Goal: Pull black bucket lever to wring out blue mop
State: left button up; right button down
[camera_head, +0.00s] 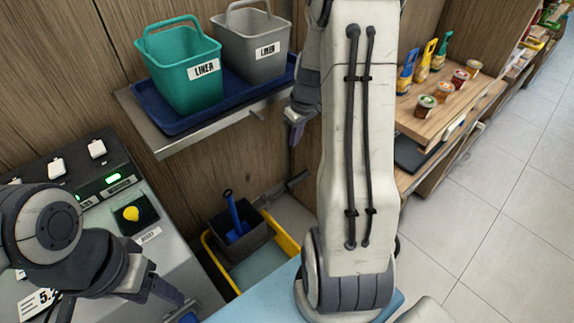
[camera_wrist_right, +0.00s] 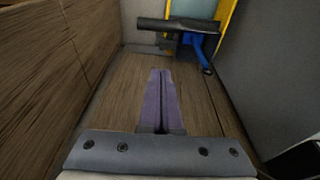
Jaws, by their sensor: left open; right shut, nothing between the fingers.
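The yellow mop bucket (camera_head: 277,232) stands on the floor against the wood wall, with a black wringer basket (camera_head: 257,240) in it. The blue mop (camera_head: 234,213) stands in the basket, its handle upright. My left gripper (camera_head: 178,299) is open over the grey counter.
A metal shelf (camera_head: 165,148) holds a blue tray with a teal bin (camera_head: 180,85) and a grey bin (camera_head: 248,50). A control panel (camera_head: 90,165) with a yellow knob is at left. Wooden shelves (camera_head: 455,110) with jars and bottles stand right. The tiled floor at right is clear.

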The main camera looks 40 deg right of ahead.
jog(key=shift+w, duration=0.1)
jog(key=f+b, duration=0.2)
jog(key=f, duration=1)
jog(key=shift+w, duration=0.2)
jog(key=shift+s+d+f+b, duration=0.1)
jog(key=shift+s+f+b, duration=0.3)
jog(key=shift+f, duration=0.15)
